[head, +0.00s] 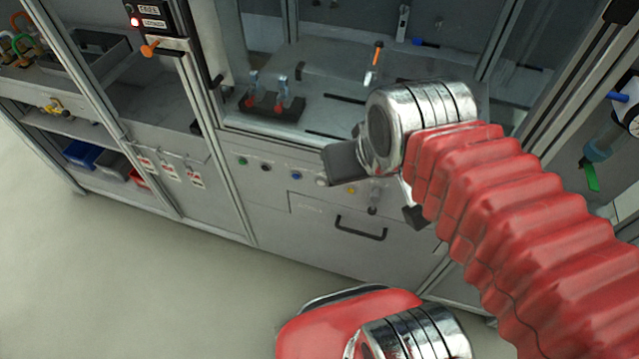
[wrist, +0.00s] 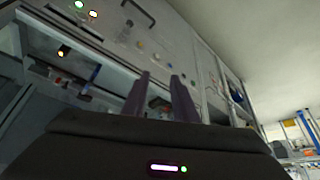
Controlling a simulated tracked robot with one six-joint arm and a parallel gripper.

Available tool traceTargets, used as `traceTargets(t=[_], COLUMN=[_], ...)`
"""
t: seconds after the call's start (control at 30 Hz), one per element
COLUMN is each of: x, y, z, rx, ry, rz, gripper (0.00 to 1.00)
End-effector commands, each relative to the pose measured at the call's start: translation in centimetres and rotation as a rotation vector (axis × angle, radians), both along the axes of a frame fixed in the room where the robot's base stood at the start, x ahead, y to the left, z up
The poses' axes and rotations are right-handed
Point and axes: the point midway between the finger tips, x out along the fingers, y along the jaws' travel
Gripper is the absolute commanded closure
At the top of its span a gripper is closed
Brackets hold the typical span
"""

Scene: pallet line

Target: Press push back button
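A row of buttons runs along the grey cabinet front in the head view: green (head: 242,160), black (head: 266,167), blue (head: 297,175), pale (head: 321,181) and yellow (head: 350,189). Their labels are too small to read, so I cannot tell which is the push back button. My gripper's two dark fingers (wrist: 161,80) stand apart with nothing between them in the wrist view. In the head view my dark gripper body (head: 345,165) is in front of the panel's right part, and the fingers are largely hidden. Small buttons (wrist: 140,43) show beyond the fingers in the wrist view.
A black drawer handle (head: 361,229) is below the buttons. A glazed work cell with red-and-blue fixtures (head: 270,100) lies above them. A control box (head: 152,17) with a lit red lamp hangs at upper left. The floor (head: 130,270) at lower left is clear.

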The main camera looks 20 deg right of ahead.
Motion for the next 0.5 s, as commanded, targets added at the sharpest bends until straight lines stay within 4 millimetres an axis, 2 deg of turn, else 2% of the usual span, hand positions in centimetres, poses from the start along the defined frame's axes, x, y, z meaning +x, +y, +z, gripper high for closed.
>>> traceTargets(t=[0.03, 0.33, 0.5], x=[0.00, 0.00, 0.00], y=[0.00, 0.00, 0.00], z=[0.00, 0.00, 0.00], rx=[0.000, 0.000, 0.000], ry=[0.000, 0.000, 0.000], rz=[0.000, 0.000, 0.000], gripper=[0.78, 0.99, 1.00])
